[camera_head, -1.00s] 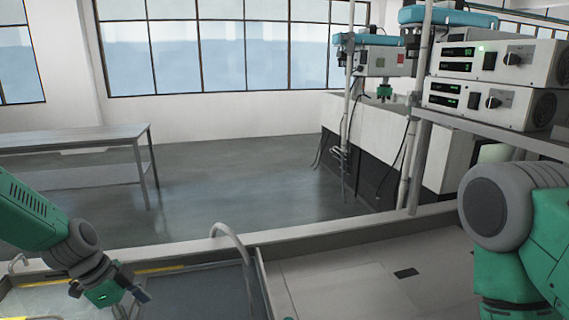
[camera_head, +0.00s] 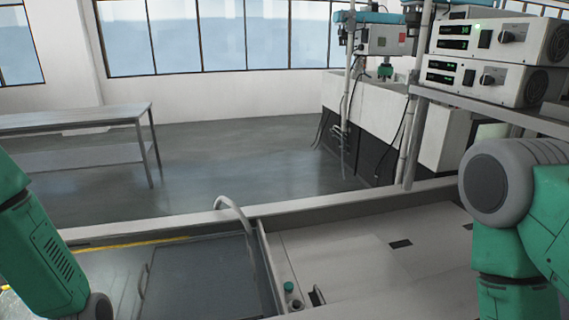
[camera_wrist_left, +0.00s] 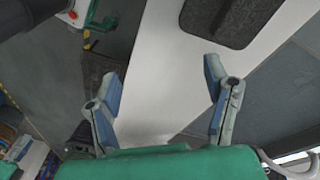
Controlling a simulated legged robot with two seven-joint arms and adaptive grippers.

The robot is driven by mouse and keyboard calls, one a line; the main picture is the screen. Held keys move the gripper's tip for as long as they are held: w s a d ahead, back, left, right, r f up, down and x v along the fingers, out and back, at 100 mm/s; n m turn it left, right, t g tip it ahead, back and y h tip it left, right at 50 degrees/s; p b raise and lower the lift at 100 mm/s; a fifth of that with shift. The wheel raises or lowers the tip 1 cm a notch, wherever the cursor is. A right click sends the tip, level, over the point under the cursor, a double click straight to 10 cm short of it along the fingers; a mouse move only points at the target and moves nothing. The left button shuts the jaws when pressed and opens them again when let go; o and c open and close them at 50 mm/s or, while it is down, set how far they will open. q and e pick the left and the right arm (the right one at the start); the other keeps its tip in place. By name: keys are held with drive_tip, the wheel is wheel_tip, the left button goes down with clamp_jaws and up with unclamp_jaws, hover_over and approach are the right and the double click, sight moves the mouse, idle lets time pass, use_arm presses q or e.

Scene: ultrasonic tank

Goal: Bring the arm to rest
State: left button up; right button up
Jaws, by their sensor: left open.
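My left arm (camera_head: 45,255), green with a grey joint, comes in at the lower left of the head view, and its gripper is out of that view. In the left wrist view my left gripper (camera_wrist_left: 161,76) has its two blue-grey fingers spread wide, with nothing between them. Beyond the fingers are a white surface and dark panels, apart from the fingertips as far as I can tell. My right arm (camera_head: 510,235), green and grey, is bent at the right edge of the head view. Its gripper is not in view.
A tank with a dark grey lid (camera_head: 200,275) and a curved handle (camera_head: 232,215) lies below. A pale worktop (camera_head: 350,255) is to its right. Stacked control units (camera_head: 485,60) stand on a shelf near my right arm. A metal table (camera_head: 90,120) stands at the back left.

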use_arm(q)
drive_tip(key=s+f+n+y, duration=0.3)
drive_tip(key=s+n, duration=0.6)
drive_tip(key=s, duration=1.2)
drive_tip(key=w+d+f+m+h+b, duration=0.1)
drive_tip(key=w+f+b, duration=0.2)
drive_tip(key=f+b, duration=1.9)
drive_tip(key=shift+d, duration=0.15)
